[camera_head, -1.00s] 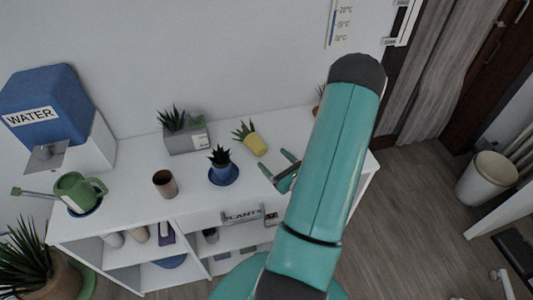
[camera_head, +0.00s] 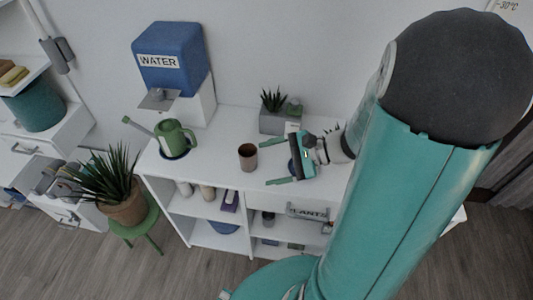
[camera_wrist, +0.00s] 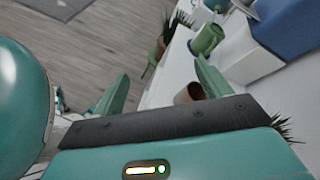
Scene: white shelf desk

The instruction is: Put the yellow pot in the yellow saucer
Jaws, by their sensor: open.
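My gripper (camera_head: 265,162) is open and empty over the desk top, its fingers pointing left toward a brown cup (camera_head: 248,158). In the wrist view my gripper (camera_wrist: 163,72) has its two fingers spread apart, and the brown cup (camera_wrist: 186,94) shows beside the right finger, partly hidden. The yellow pot cannot be made out now; my arm and gripper cover that part of the desk. No yellow saucer is seen in either view.
The white shelf desk (camera_head: 222,120) carries a green watering can (camera_head: 176,138), a blue water dispenser (camera_head: 172,55) and a grey planter (camera_head: 273,122). A large potted plant (camera_head: 125,210) stands on a green stool at left. Floor lies open in front.

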